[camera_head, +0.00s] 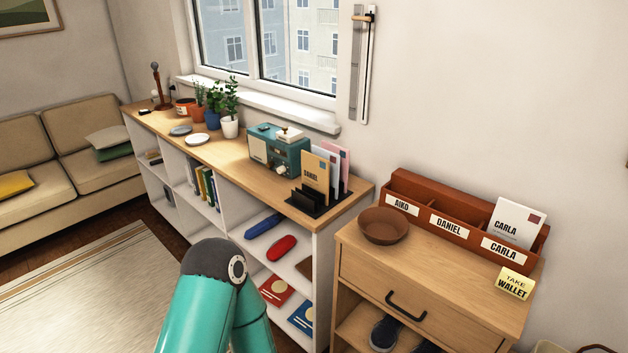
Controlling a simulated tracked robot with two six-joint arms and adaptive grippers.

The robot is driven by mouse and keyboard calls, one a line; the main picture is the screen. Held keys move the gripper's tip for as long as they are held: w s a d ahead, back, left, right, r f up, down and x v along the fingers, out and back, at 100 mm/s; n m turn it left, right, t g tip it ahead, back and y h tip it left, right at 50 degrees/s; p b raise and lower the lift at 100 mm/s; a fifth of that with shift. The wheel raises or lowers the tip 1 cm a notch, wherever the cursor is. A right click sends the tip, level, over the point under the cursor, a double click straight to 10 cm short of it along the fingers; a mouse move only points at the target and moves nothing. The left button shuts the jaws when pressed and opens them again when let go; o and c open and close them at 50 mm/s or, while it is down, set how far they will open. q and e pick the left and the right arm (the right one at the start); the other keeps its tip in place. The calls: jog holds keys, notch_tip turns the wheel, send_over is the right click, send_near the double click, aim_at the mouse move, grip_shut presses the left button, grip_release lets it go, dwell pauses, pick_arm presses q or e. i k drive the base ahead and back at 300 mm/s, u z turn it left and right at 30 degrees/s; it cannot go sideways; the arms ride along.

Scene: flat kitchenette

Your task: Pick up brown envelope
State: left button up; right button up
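The brown envelope (316,172), marked DANIEL, stands upright in a black letter rack (318,207) at the right end of the long low shelf unit. It is in front of a pink envelope (343,163) and another pale one that it partly covers. The rack hides its lower edge. A teal arm link of mine with a dark joint shows at the bottom centre, well below the envelope. Neither gripper is in view.
A teal radio (283,152) stands just left of the rack. A wooden cabinet (436,278) on the right bears a brown bowl (384,226) and a red-brown sorter (458,231) with a white CARLA envelope (515,223). Potted plants (229,106) stand farther left.

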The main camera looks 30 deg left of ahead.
aim_at(315, 170)
jog(key=u, duration=0.55)
jog(key=i, duration=0.9)
jog(key=u, duration=1.05)
jog(key=k, duration=0.75)
jog(key=u, duration=0.25)
jog(key=i, duration=0.65)
jog(key=z, duration=0.05)
